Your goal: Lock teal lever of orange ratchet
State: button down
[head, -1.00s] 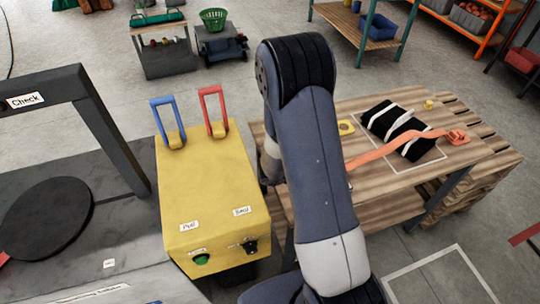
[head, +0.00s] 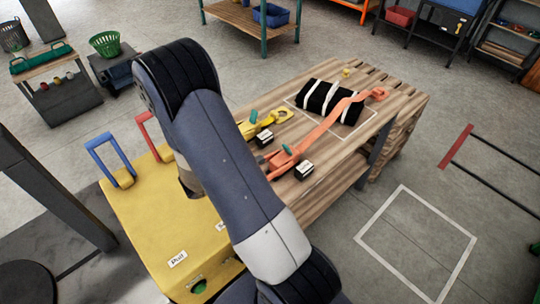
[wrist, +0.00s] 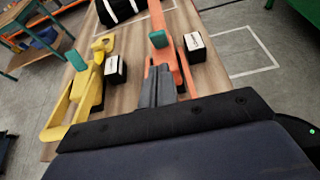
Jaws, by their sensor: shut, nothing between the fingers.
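The orange ratchet (head: 282,162) lies on the wooden table (head: 395,105), with an orange strap (head: 325,124) running over a black bundle with white bands (head: 322,101). Its teal lever (head: 289,151) stands up from it. In the wrist view the orange ratchet (wrist: 181,70) is just right of my gripper (wrist: 159,72), and the teal lever (wrist: 158,40) shows just beyond the fingertips. The fingers are shut and empty. Whether they touch the ratchet, I cannot tell. My arm hides the gripper in the head view.
A yellow ratchet (head: 266,123) with its own teal lever (wrist: 75,60) lies left of the orange one. A small black-and-white block (wrist: 195,46) stands beside each ratchet. A yellow cabinet (head: 150,215) with blue and red handles stands left. Floor on the right is open.

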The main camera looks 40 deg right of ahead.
aim_at(286, 146)
jog(key=p+x, duration=0.2)
jog(key=x, duration=0.7)
jog(key=shift+d+f, duration=0.15)
jog(key=shift+d, duration=0.15)
jog(key=shift+d+b, duration=0.2)
jog(key=shift+b, duration=0.3)
jog(key=shift+d+r+b, duration=0.4)
jog(key=shift+d+r, duration=0.1)
jog(key=shift+r, duration=0.2)
jog(key=shift+w+d+r+y, duration=0.1)
jog(key=shift+d+r+y, duration=0.15)
jog(key=shift+r+y, duration=0.1)
jog(key=shift+d+r+y+p, duration=0.3)
jog(key=shift+d+y+p, duration=0.15)
jog(key=shift+y+p, duration=0.35)
jog(key=shift+d+y, duration=0.2)
jog(key=shift+y, duration=0.25)
jog(key=shift+d+f, duration=0.1)
jog(key=shift+d, duration=0.05)
